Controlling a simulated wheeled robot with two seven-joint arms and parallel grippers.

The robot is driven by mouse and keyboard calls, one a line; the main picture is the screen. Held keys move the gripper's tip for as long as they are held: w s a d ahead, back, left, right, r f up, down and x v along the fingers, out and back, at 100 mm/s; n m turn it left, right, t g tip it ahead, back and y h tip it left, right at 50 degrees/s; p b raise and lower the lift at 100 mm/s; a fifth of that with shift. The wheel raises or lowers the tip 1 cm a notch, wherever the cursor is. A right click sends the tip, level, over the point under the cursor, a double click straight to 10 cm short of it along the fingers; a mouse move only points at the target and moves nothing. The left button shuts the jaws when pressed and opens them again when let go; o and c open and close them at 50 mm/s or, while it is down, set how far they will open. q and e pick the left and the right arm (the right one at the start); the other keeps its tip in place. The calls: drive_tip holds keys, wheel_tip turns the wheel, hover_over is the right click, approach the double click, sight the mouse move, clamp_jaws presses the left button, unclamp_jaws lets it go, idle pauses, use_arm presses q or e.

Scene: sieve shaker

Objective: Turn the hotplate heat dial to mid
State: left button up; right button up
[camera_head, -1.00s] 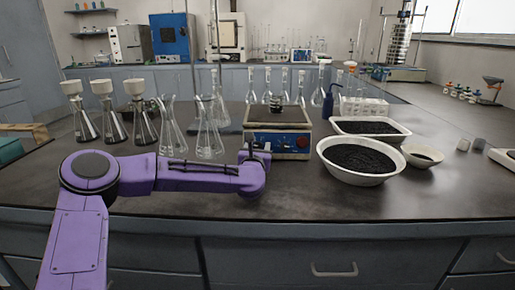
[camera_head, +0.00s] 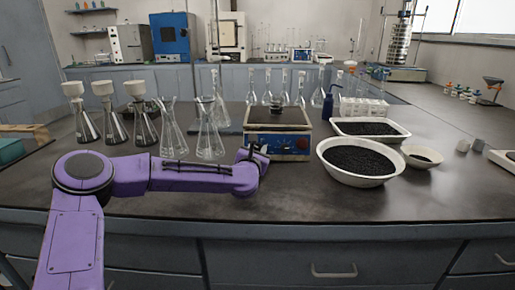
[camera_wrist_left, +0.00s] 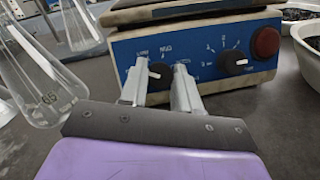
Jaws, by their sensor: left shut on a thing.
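The hotplate (camera_head: 304,143) stands on the bench with its blue front panel facing me. In the left wrist view the panel (camera_wrist_left: 205,45) carries two dark dials and a red round button (camera_wrist_left: 266,42). My left gripper (camera_head: 257,150) is at the panel's left part. In the left wrist view its two fingers (camera_wrist_left: 160,82) stand either side of the left dial (camera_wrist_left: 160,74), shut on it. The white mark on this dial points left. The right dial (camera_wrist_left: 232,63) is free, its mark pointing right. The fingers partly hide the printing around the left dial. My right gripper is not in view.
Glass flasks (camera_head: 208,140) stand close to the left of the hotplate; one flask (camera_wrist_left: 38,85) is near my left fingers. A white bowl of black grains (camera_head: 358,162) and a white tray (camera_head: 405,133) stand to the right. The front bench strip is mostly clear.

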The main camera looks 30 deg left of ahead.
use_arm(q)
drive_tip(key=m+p, duration=0.1)
drive_tip(key=m, duration=0.1)
drive_tip(key=m+h+p, duration=0.2)
drive_tip(key=m, duration=0.1)
drive_tip(key=shift+r+m, duration=0.3)
drive_tip(key=m+g+h+p, duration=0.1)
drive_tip(key=m+p, duration=0.2)
drive_tip(key=m+g+h+p, duration=0.1)
drive_tip(key=m+p, duration=0.3)
drive_tip(key=m+g+h+p, duration=0.1)
drive_tip(key=m+p, duration=0.2)
drive_tip(key=p, duration=0.1)
drive_tip(key=shift+a+r, duration=0.1)
drive_tip(key=shift+r, duration=0.05)
drive_tip(key=shift+m+g+p, duration=0.6)
drive_tip(key=shift+m+p, duration=0.5)
drive_tip(key=shift+f+m+p, duration=0.25)
drive_tip(key=shift+m+p, duration=0.05)
drive_tip(key=o, duration=1)
drive_tip(key=shift+o, duration=0.2)
